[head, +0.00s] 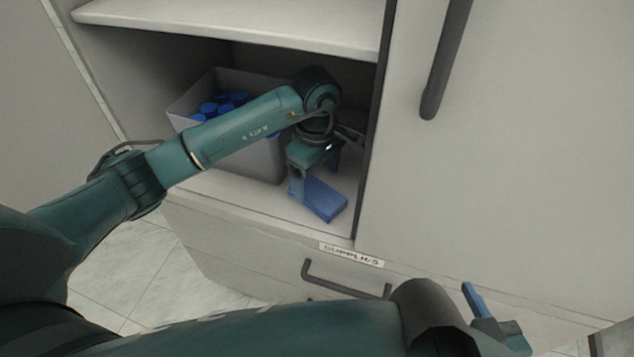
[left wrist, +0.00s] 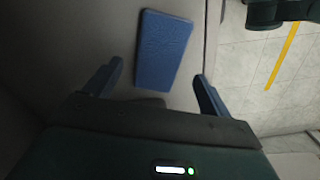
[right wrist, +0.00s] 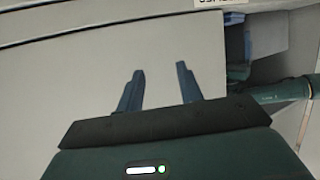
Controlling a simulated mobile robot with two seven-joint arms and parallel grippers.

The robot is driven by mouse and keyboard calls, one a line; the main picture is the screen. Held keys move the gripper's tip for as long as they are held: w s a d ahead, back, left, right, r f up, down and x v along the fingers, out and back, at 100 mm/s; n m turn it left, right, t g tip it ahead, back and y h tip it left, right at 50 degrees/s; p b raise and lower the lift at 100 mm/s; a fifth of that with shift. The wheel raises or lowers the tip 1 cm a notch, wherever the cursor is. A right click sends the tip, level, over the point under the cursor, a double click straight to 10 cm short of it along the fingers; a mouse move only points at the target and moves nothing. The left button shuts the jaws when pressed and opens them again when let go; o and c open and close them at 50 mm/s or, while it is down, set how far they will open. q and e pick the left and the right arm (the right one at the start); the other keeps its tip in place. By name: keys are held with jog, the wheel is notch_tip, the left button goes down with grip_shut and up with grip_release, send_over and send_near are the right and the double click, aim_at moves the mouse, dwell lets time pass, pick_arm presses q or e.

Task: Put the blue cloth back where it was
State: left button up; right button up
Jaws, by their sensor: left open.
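The blue cloth (head: 322,200) lies flat, as a folded rectangle, on the cabinet's bottom shelf near its front edge. My left gripper (head: 314,178) is inside the cabinet, just above and behind the cloth, pointing down. In the left wrist view the cloth (left wrist: 163,50) shows ahead of and between the parted fingers, which hold nothing. My right gripper (head: 490,318) is outside the cabinet at the lower right. In the right wrist view its fingers (right wrist: 160,70) stand apart with nothing between them, facing a pale panel.
A grey bin (head: 262,160) with several blue caps (head: 222,102) stands on the bottom shelf, left of the cloth and partly behind my left arm. An upper shelf (head: 240,22) is above. A cabinet door (head: 500,150) borders the opening's right side. A labelled drawer (head: 345,287) is below.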

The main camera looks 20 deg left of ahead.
aim_at(317, 193)
pick_arm(q)
notch_tip(317, 193, up, 3)
jog(key=shift+f, duration=0.15)
jog(key=shift+r, duration=0.45)
